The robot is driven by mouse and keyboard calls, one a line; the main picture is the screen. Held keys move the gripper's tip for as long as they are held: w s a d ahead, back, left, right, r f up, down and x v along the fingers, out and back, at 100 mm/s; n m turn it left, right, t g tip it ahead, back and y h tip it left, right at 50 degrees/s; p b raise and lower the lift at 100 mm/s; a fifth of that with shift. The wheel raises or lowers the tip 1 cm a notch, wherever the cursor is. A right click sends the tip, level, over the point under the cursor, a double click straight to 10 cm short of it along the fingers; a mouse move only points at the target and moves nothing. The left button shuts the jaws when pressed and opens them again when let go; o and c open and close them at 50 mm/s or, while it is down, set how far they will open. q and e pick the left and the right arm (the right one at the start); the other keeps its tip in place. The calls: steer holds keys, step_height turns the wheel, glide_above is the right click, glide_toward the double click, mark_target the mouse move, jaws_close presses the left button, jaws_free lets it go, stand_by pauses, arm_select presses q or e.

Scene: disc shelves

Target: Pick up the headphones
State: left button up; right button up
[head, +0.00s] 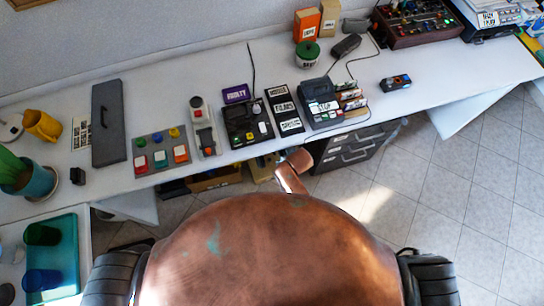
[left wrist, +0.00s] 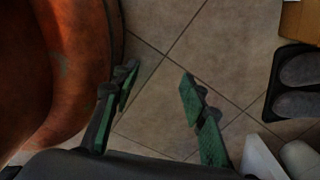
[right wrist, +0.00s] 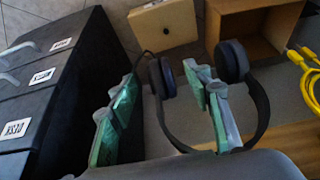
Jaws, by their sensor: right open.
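The headphones (right wrist: 260,105) are dark with bluish ear pads and show in the right wrist view, on a grey surface. My right gripper (right wrist: 167,68) is open in front of them. One ear cup shows in the gap between its green-padded fingers; the other is just right of the right finger. That finger hides part of the headphones, and I cannot tell whether it touches them. My left gripper (left wrist: 158,75) is open and empty above the tiled floor, beside my copper-coloured body. I cannot make out the headphones or either gripper in the head view.
In the right wrist view, a black drawer unit (right wrist: 75,75) stands left, a small box (right wrist: 165,22) and an open cardboard box (right wrist: 265,30) behind, and a yellow cable (right wrist: 308,85) right. The table (head: 430,85) holds many devices. Dark slippers (left wrist: 297,88) lie right of my left gripper.

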steer(key=b+x, duration=0.3)
steer(key=x, duration=0.4)
steer(key=shift+d+f, duration=0.15)
steer(key=shift+f, duration=0.1)
arm_select(q)
steer(key=f, duration=0.3)
steer(key=shift+s+a, duration=0.1)
steer(key=shift+s, duration=0.1)
arm_select(e)
steer(key=shift+r, duration=0.1)
steer(key=shift+c, duration=0.5)
steer(key=c, duration=0.7)
arm_select(q)
steer(key=shift+w, duration=0.4)
arm_select(e)
jaws_close()
